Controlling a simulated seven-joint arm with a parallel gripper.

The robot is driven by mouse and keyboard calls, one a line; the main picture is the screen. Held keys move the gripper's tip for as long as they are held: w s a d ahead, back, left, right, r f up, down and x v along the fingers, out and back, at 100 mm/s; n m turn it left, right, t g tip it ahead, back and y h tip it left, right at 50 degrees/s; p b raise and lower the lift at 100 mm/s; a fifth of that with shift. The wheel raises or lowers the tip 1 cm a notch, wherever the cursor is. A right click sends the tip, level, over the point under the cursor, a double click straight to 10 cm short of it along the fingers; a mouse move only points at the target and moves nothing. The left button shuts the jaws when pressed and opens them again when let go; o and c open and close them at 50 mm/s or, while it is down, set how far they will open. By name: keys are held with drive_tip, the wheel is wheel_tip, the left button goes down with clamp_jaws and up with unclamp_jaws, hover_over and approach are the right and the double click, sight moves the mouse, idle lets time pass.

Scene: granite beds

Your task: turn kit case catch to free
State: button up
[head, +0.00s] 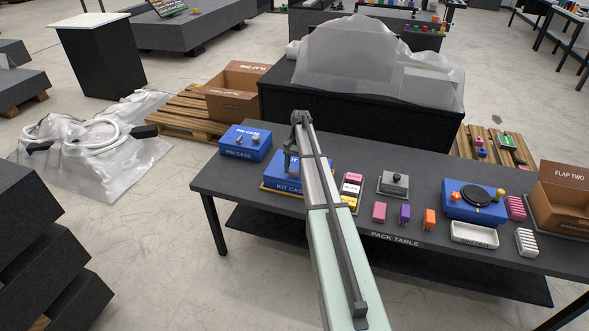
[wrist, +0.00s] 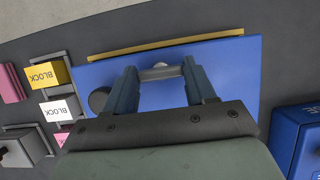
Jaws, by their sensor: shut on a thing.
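The blue kit case (head: 272,182) sits near the left end of the pack table, partly hidden behind my arm in the head view. Its blue lid (wrist: 236,75) fills much of the wrist view. A small grey catch (wrist: 160,73) on the lid lies between the fingertips of my gripper (wrist: 160,80). My gripper is shut on this catch, and the fingers partly hide it. A dark round knob (wrist: 98,99) stands on the lid to the left of the fingers. In the head view my gripper (head: 291,160) is over the case, its fingertips hard to see.
The blue pin case (head: 246,145) stands close by, left of the kit case. Pink, white and yellow blocks (head: 352,189) stand to its right. A grey box with a knob (head: 393,184) stands beyond them. The pack table (head: 215,179) has bare room at its left end.

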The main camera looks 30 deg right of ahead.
idle(0.5)
drive_tip(key=o, duration=1)
drive_tip(key=shift+o, duration=0.2)
drive_tip(key=shift+r, duration=0.1)
drive_tip(key=v, duration=1.3)
drive_tip(key=shift+r, duration=0.3)
drive_tip(key=shift+w, duration=0.1)
